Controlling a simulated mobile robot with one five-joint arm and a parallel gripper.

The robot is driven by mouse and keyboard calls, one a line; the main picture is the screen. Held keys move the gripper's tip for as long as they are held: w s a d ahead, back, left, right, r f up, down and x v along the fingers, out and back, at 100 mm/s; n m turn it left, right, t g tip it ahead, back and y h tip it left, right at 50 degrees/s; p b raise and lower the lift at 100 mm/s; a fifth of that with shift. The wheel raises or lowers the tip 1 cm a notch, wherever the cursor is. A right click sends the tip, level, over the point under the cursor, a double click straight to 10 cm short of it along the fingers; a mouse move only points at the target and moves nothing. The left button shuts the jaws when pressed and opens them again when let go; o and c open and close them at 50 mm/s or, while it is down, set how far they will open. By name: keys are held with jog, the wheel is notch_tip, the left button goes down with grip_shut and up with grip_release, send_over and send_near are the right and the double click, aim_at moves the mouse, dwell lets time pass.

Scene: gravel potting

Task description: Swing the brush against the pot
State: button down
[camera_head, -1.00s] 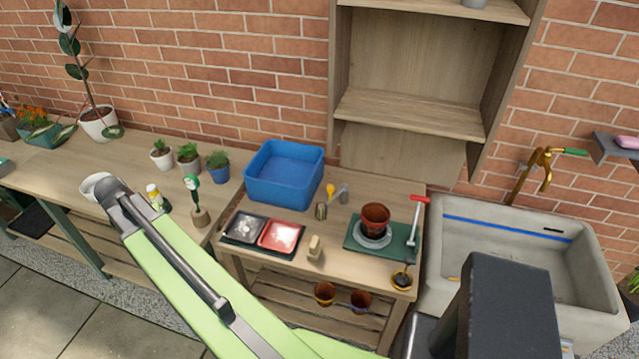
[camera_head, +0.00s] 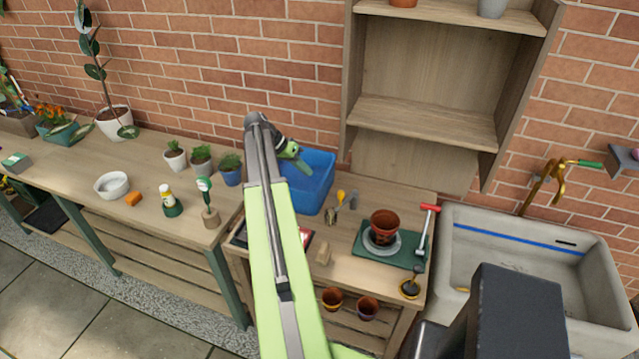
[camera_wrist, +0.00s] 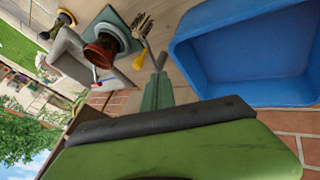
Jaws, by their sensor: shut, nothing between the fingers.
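The terracotta pot (camera_head: 384,224) stands upright on a grey round base on a green board (camera_head: 372,255). The pot also shows at the upper left of the wrist view (camera_wrist: 98,56). A grey upright with a red handle (camera_head: 430,208) stands at the board's right side, beside the pot.
The blue bin (camera_head: 318,183) stands at the back of the bench. A shelf (camera_head: 425,125) rises behind; a sink (camera_head: 505,265) is at right.

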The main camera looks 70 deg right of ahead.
jog(key=s+d+f+b, duration=0.2)
jog(key=s+f+b, duration=0.4)
jog(key=s+f, duration=0.1)
jog(key=shift+s+f+b, duration=0.25)
jog(key=shift+s+b, duration=0.05)
jog(key=shift+s, duration=0.45)
jog(key=shift+d, duration=0.1)
